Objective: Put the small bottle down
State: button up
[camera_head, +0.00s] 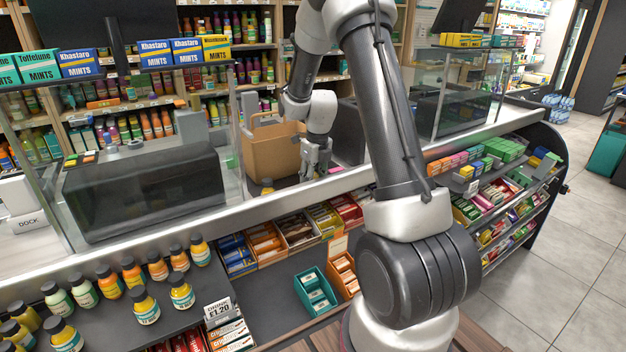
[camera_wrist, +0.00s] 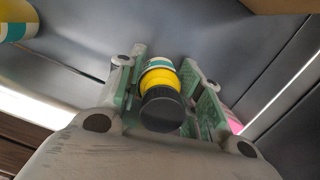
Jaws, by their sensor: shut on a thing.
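My gripper (camera_head: 316,160) is low over the counter behind the front rail, just right of a brown paper bag (camera_head: 270,150). In the wrist view, my gripper (camera_wrist: 166,66) is shut on a small bottle (camera_wrist: 160,80) with a black cap, yellow body and white-and-teal label. The cap faces the camera. In the head view I cannot make out the held bottle. Whether its base touches the counter is unclear. Another yellow bottle (camera_head: 267,186) stands on the counter in front of the bag; a similar bottle shows at the wrist view's upper left (camera_wrist: 18,22).
Glass-fronted cases (camera_head: 145,185) stand left, and another (camera_head: 455,95) right. Several bottles (camera_head: 145,303) stand on the front shelf below. The metal counter rail (camera_head: 225,235) runs in front of my gripper. A pink thing (camera_wrist: 234,123) shows beside the right finger.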

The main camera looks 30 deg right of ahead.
jog(key=o, duration=0.8)
jog(key=shift+f, duration=0.1)
jog(key=shift+c, duration=0.2)
